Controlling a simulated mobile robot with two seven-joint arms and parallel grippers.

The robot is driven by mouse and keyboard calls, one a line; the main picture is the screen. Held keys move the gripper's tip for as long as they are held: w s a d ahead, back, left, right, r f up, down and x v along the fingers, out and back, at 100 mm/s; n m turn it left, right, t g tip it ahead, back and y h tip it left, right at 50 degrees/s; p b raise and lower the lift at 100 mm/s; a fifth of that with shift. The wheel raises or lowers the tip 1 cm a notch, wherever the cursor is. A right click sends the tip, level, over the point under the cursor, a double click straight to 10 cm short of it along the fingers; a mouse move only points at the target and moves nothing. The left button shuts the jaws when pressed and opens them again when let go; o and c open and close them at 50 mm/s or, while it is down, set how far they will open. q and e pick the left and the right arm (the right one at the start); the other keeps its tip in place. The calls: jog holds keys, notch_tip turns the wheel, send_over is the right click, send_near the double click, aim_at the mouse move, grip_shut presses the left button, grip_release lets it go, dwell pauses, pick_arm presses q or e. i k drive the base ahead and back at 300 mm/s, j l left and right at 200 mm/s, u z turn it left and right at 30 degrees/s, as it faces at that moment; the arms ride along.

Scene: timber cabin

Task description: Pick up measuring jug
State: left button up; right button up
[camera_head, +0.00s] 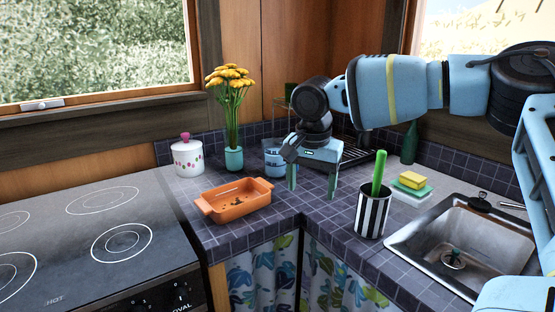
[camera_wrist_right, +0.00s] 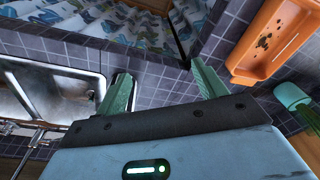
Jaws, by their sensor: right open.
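A small blue and white vessel (camera_head: 272,159) stands on the tiled counter near the corner, behind my right gripper. It may be the measuring jug, but the gripper covers part of it and I cannot make out a handle. My right gripper (camera_head: 312,188) is open and empty, pointing down over the counter in front and to the right of this vessel. In the right wrist view its two green fingers (camera_wrist_right: 163,84) are spread over bare tiles, with no jug clearly visible. My left gripper is not in view.
An orange baking dish (camera_head: 237,204) lies left of the gripper. A striped holder (camera_head: 371,215) with a green handle stands to the right, near the sink (camera_head: 465,245). A teal flower vase (camera_head: 233,158) and a white lidded jar (camera_head: 187,159) stand behind. A dark rack is behind the gripper.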

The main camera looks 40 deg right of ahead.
aim_at(275, 168)
jog(key=i+l, duration=0.9)
jog(key=l, duration=0.2)
